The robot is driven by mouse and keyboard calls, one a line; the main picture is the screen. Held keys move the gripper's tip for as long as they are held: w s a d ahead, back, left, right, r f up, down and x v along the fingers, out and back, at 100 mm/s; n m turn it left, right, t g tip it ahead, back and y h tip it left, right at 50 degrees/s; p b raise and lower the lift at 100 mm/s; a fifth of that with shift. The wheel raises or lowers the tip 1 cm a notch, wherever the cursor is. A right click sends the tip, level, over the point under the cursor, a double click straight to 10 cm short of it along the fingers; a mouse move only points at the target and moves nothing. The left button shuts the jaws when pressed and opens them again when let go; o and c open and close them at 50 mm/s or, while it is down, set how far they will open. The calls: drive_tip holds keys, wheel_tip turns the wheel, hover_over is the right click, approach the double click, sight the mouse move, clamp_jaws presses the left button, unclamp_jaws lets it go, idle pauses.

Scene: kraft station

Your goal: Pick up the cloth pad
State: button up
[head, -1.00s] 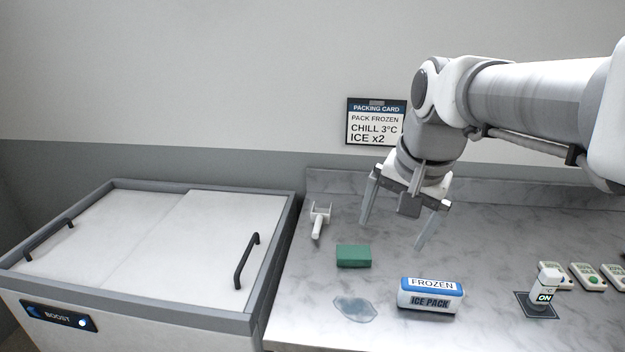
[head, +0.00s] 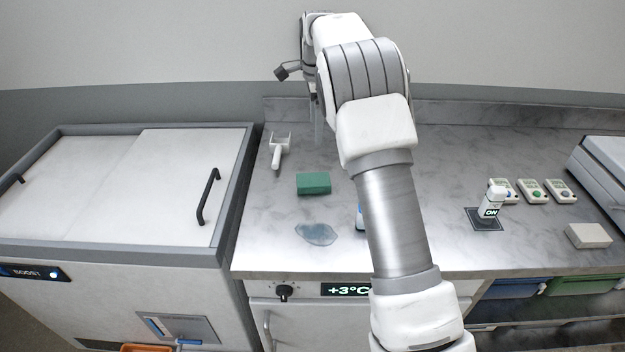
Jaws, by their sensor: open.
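A green rectangular pad (head: 314,183), which I take for the cloth pad, lies flat on the grey marbled counter (head: 270,240), just behind a clear puddle (head: 317,234). My gripper (head: 317,122) is above the counter near the back wall, behind and above the green pad and apart from it. It is open and nothing shows between its fingers. My own arm hides part of it.
A white scraper-like tool (head: 279,150) lies left of the gripper. My arm mostly hides the ice pack (head: 360,216). A lidded chest (head: 190,165) stands left. Right are an ON device (head: 492,203), several small timers (head: 531,191) and a white block (head: 588,236).

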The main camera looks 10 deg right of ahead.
drive_tip(key=f, duration=0.2)
hover_over(315, 179)
drive_tip(key=shift+m, duration=0.3)
wheel_tip(315, 179, down, 11)
drive_tip(key=shift+s+r, duration=0.1)
drive_tip(key=shift+r, duration=0.1)
drive_tip(key=shift+f, duration=2.95)
drive_tip(key=c, duration=1.2)
drive_tip(key=shift+o, duration=0.2)
drive_tip(key=shift+r, duration=0.1)
drive_tip(key=shift+r, duration=0.65)
wheel_tip(315, 179, up, 3)
drive_tip(key=shift+f, duration=0.1)
drive_tip(key=s+r+b, duration=0.1)
drive_tip(key=s+r, duration=0.5)
drive_tip(key=s, duration=0.5)
drive_tip(key=shift+s+d+r, duration=0.25)
drive_tip(key=shift+d+r, duration=0.15)
drive_tip(key=shift+d, duration=0.05)
